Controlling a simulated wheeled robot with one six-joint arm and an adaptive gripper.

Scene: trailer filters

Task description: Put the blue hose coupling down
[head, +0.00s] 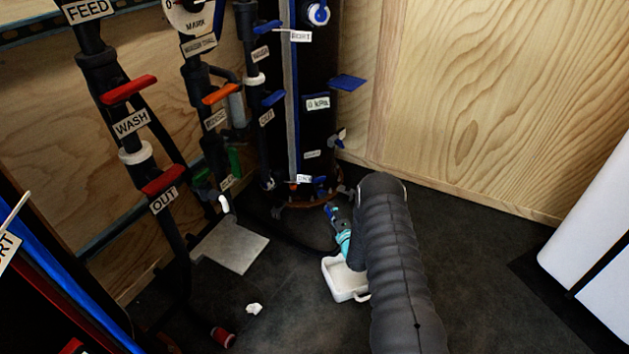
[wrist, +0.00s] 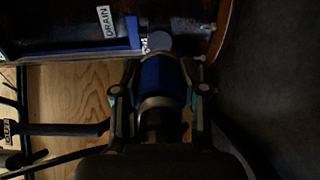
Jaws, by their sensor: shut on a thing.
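The blue hose coupling (wrist: 163,82) sits between the two fingers of my gripper (wrist: 162,72) in the wrist view. The fingers are shut on its sides. A silver ring and a dark part show at its near end. A grey round fitting (wrist: 158,43) lies just beyond its far end; I cannot tell whether they touch. In the head view my arm hides most of the gripper. A small blue piece (head: 331,214), likely the coupling, shows beyond the teal part of my gripper (head: 343,241), above the floor by the foot of the black column.
A white tray (head: 345,291) stands on the dark floor below my gripper. A black hose (head: 290,240) runs in from the left. A DRAIN label (wrist: 104,21) is near the fitting. Labelled pipes with red valve handles (head: 128,89) stand at left. The floor right of my arm is clear.

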